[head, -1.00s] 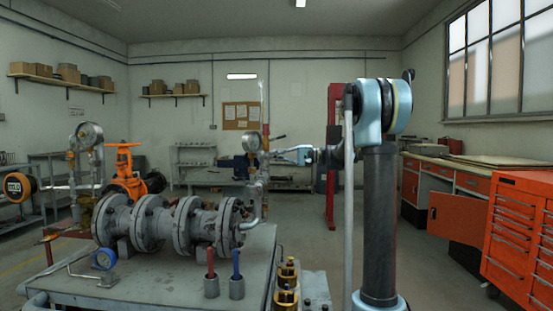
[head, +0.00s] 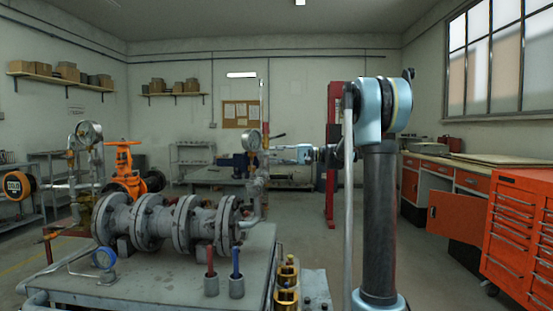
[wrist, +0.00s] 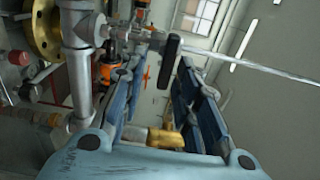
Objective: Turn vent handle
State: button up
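A dark, elongated handle (wrist: 171,56), which looks like the vent handle, sticks out from a small metal valve fitting (wrist: 125,32) in the wrist view. In the head view a small dark lever (head: 277,136) shows at the riser, right of the upper gauge (head: 252,140). My gripper (wrist: 160,66) is open, its two blue fingers apart. In the wrist view the handle appears between the fingertips, nearer the right one; I see no clear contact. In the head view my gripper (head: 283,148) is small and end-on beside the riser, so its fingers are hard to read.
The grey flanged pipe (head: 165,222) runs along the bench (head: 190,285). An orange handwheel valve (head: 124,165) stands behind it. Red and blue-handled tools (head: 236,262) stand in cups at the front. An orange tool cabinet (head: 520,230) is at the right, with open floor before it.

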jog(key=d, duration=1.2)
jog(key=shift+s, duration=0.15)
jog(key=shift+f, duration=0.1)
jog(key=s+a+f+h, duration=0.1)
jog(key=s+f+h, duration=0.3)
jog(key=s+f, duration=0.55)
jog(key=s+a+f+h, duration=0.2)
jog(key=s+f+h, duration=0.3)
jog(key=s, duration=0.8)
jog(key=s+d+f+h, duration=0.4)
jog(key=s+d+f, duration=0.3)
jog(key=s+f, duration=0.3)
jog(key=s+d+f+t+h, duration=0.1)
jog(key=s+d+f+h, duration=0.4)
jog(key=s+f, duration=0.5)
notch_tip(320, 180, down, 4)
jog(key=shift+d+n+t, duration=0.3)
jog(key=shift+d+n, duration=0.1)
jog(key=shift+d, duration=0.8)
